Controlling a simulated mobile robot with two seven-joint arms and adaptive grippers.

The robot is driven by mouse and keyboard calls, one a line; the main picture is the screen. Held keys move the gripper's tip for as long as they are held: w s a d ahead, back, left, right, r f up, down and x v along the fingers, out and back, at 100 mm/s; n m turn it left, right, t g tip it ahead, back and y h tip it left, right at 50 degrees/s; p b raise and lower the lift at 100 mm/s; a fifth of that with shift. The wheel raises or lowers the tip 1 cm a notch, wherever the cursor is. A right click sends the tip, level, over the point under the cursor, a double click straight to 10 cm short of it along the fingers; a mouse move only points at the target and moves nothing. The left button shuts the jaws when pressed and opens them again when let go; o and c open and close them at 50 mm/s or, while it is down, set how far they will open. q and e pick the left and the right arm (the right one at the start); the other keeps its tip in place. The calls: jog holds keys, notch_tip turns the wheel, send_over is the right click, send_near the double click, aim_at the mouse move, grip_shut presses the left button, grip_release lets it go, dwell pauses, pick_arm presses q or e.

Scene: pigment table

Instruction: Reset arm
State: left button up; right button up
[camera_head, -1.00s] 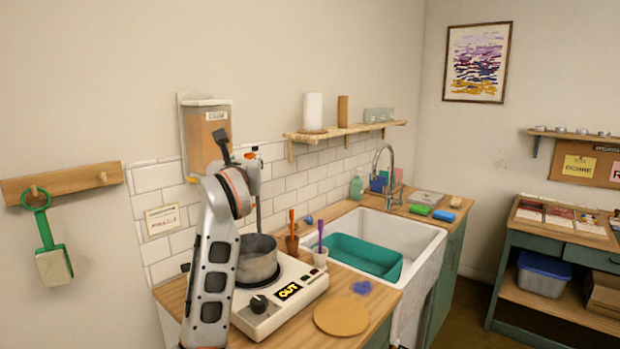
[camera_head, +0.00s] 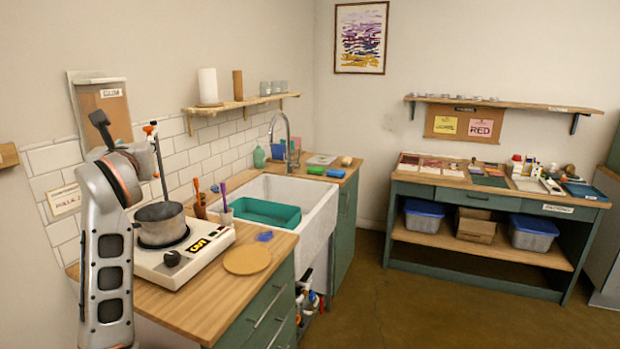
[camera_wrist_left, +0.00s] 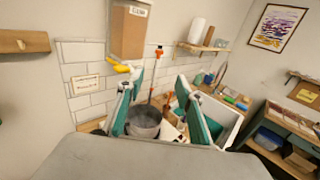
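My left arm rises at the left of the head view, in front of the hot plate (camera_head: 190,262). My left gripper is mostly hidden behind its own wrist there. In the left wrist view my left gripper (camera_wrist_left: 156,100) shows two teal-lined fingers spread apart, with nothing visibly held. A grey pot (camera_head: 161,224) sits on the hot plate; it also shows beyond the fingers in the left wrist view (camera_wrist_left: 143,122). A thin rod with an orange top (camera_head: 151,130) stands upright by the pot. My right gripper is in neither view.
A white sink (camera_head: 318,212) holds a teal basin (camera_head: 262,212). Cups with tools (camera_head: 200,207) and a round wooden board (camera_head: 247,260) are on the counter. A worktable (camera_head: 455,187) with pigment items stands at the back right. The floor (camera_head: 420,315) between is open.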

pick_arm(q)
jog(key=s+a+f+m+y, duration=0.2)
jog(key=s+a+f+y, duration=0.25)
jog(key=f, duration=0.25)
jog(key=s+d+f+m+t+h, duration=0.1)
jog(key=s+d+f+m+h, duration=0.5)
jog(key=f+m, duration=0.5)
jog(key=s+d+f+m+t+h, duration=0.1)
jog(key=s+d+f+m+h, duration=0.25)
jog(key=d+f+m, duration=0.6)
jog(key=s+d+f+m+t+h, duration=0.1)
jog(key=s+d+f+m+h, duration=0.35)
jog(key=f+m, duration=0.75)
jog(key=s+d+f+m+g, duration=0.3)
jog(key=s+f+m+g, duration=0.5)
jog(key=s+f, duration=1.1)
notch_tip(320, 180, down, 4)
jog(key=shift+m+g, duration=0.4)
jog(key=shift+m, duration=0.85)
